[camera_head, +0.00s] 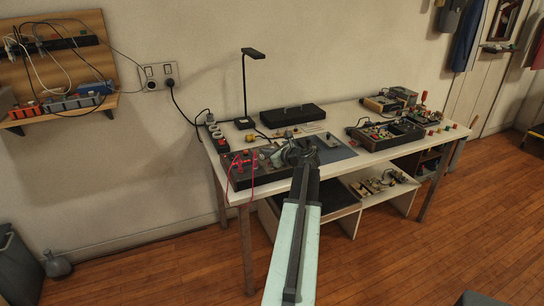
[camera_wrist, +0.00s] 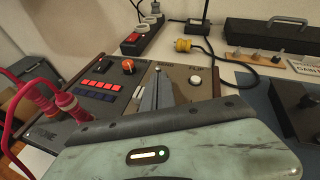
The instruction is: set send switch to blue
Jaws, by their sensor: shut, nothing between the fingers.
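A dark control box with wooden edges (camera_wrist: 92,68) lies under my gripper in the wrist view. In the head view the box (camera_head: 240,178) is at the table's front left. Its left panel has a row of red buttons (camera_wrist: 103,86), a row of blue buttons (camera_wrist: 98,104) and an orange knob (camera_wrist: 128,66). A white round button (camera_wrist: 195,80) sits on the right panel. I cannot tell which control is the send switch; its label is not readable. My gripper (camera_wrist: 157,73) is shut and empty above the box, between the panels, hiding part of it. It also shows in the head view (camera_head: 291,150).
Red plugs and cables (camera_wrist: 62,100) rise from the box's left side. A power strip (camera_wrist: 140,36), a yellow connector (camera_wrist: 184,45) and a black case (camera_wrist: 270,35) lie behind. A desk lamp (camera_head: 245,85) and an electronics tray (camera_head: 386,134) share the table (camera_head: 345,108).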

